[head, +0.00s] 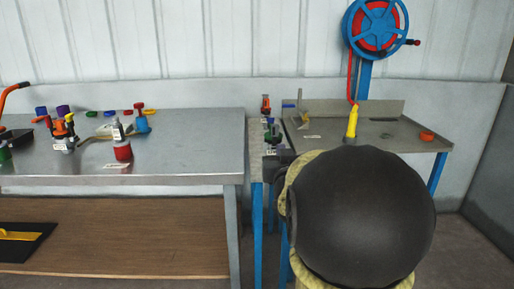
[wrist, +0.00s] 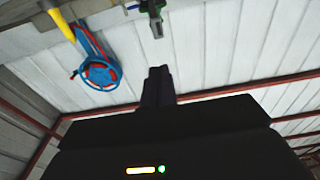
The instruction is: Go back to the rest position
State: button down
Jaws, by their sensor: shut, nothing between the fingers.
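My gripper (wrist: 158,72) shows in the wrist view as a dark pair of fingers pressed together, with nothing between them. It is in the air, apart from the things around it. The wall and hose reel appear upside down there. In the head view my gripper cannot be made out. A large black rounded shape with a yellowish band fills the lower right there and hides part of the right bench.
A steel bench (head: 190,160) with bottles and coloured parts stands left. A narrow shelf with valves (head: 272,135) adjoins the right bench (head: 400,135). A blue hose reel (head: 375,28), also in the wrist view (wrist: 100,73), has a hanging yellow nozzle (head: 352,122).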

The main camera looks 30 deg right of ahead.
jog(key=s+a+f+n+g+y, duration=0.1)
jog(key=a+f+n+g+y, duration=0.35)
jog(key=a+f, duration=0.95)
jog(key=s+a+f+n+g+y, duration=0.1)
jog(key=s+a+f+g+y, duration=0.3)
jog(key=s+a+f+g, duration=0.9)
notch_tip(320, 180, up, 39)
jog(key=s+d+t+p, duration=0.1)
jog(key=d+t+p, duration=0.1)
jog(key=p, duration=3.6)
jog(key=shift+s+f+t, duration=0.15)
jog(key=shift+f+t, duration=0.05)
jog(key=shift+t, duration=0.55)
jog(key=shift+d, duration=0.1)
jog(key=shift+d, duration=0.1)
